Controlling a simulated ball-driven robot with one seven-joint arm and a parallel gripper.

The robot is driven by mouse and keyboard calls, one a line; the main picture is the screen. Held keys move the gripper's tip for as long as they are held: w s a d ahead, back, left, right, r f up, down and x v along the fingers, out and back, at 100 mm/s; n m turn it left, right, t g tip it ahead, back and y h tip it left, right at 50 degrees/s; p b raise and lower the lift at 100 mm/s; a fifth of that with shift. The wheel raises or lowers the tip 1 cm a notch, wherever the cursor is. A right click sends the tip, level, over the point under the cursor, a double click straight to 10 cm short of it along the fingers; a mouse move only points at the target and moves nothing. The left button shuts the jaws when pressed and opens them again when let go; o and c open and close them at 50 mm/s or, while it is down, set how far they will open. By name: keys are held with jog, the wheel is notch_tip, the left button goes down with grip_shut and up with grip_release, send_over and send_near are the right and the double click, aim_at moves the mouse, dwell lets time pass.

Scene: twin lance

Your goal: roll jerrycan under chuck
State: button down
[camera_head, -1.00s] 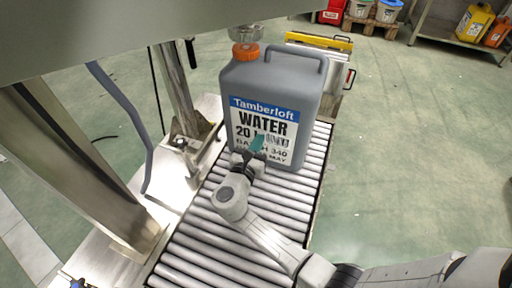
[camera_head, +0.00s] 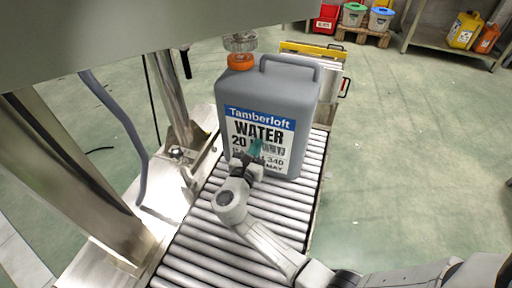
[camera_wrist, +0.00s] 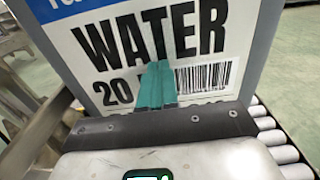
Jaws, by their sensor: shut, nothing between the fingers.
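The jerrycan (camera_head: 290,100) is a grey upright can with an orange cap (camera_head: 241,62) and a "Tamberloft WATER 20" label. It stands on the grey roller conveyor (camera_head: 215,252). The chuck (camera_head: 240,42) is a clear, ringed piece that shows just above the orange cap; whether they touch I cannot tell. My gripper (camera_head: 254,150) is shut and empty, with teal fingertips at the lower part of the label. In the wrist view the fingertips (camera_wrist: 156,84) lie together in front of the label (camera_wrist: 200,35), touching or very near it. The can's far side is hidden.
A yellow bar (camera_head: 315,52) crosses the conveyor's far end behind the can. Steel posts (camera_head: 75,160) and a grey hose (camera_head: 125,125) stand at the left. A pallet with buckets (camera_head: 355,35) and a shelf (camera_head: 450,45) are at the back. The right floor is clear.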

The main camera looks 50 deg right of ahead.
jog(key=shift+w+d, duration=0.25)
jog(key=shift+d, duration=0.4)
jog(key=shift+r, duration=0.1)
